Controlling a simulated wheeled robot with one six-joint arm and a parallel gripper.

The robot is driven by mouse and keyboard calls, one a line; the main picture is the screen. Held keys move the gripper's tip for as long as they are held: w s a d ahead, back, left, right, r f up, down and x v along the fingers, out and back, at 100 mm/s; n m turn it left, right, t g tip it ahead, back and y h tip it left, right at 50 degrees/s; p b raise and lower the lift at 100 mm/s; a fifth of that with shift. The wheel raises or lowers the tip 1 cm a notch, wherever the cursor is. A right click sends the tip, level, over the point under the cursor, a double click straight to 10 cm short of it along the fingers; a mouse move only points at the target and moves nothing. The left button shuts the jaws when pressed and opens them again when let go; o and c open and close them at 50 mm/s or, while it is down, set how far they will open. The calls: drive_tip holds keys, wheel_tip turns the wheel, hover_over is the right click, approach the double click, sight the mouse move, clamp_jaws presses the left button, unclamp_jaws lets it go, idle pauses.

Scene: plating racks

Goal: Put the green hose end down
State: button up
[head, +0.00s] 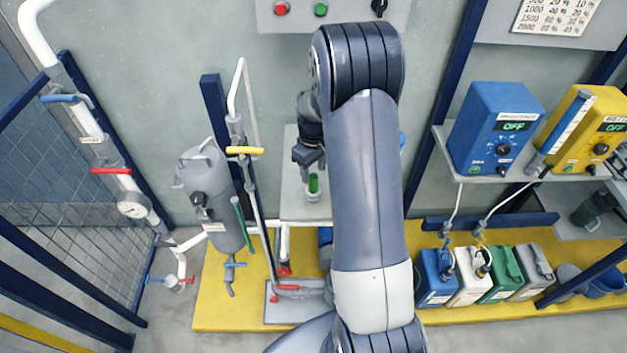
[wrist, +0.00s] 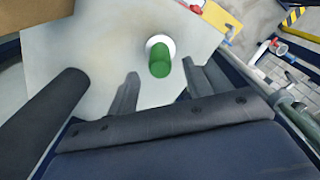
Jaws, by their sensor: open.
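The green hose end (head: 314,184) is a short green cylinder standing at a white round piece (head: 312,196) on a pale grey table (head: 297,208). In the wrist view the green hose end (wrist: 160,62) shows between the fingertips, with the white round piece (wrist: 158,42) at its far end. My gripper (head: 309,165) is open just above it, and in the wrist view my gripper (wrist: 160,70) has a finger on either side, with gaps visible. I cannot tell whether the hose end sits inside the white piece or on it. No hose is clearly visible.
A grey tank (head: 212,195) with a green tube and a yellow-handled pipe (head: 245,150) stand left of the table. Blue (head: 493,130) and yellow (head: 582,130) pump boxes sit on a shelf at right, above several canisters (head: 437,278). Bare tabletop surrounds the white piece.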

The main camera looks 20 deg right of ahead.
sight(314, 176)
wheel_tip(314, 176, up, 6)
drive_tip(key=shift+r, duration=0.2)
drive_tip(key=shift+f, duration=0.1)
wheel_tip(314, 176, down, 13)
drive_tip(key=shift+r+p, duration=0.2)
drive_tip(key=shift+p, duration=0.1)
wheel_tip(314, 176, up, 2)
drive_tip(key=shift+r, duration=0.65)
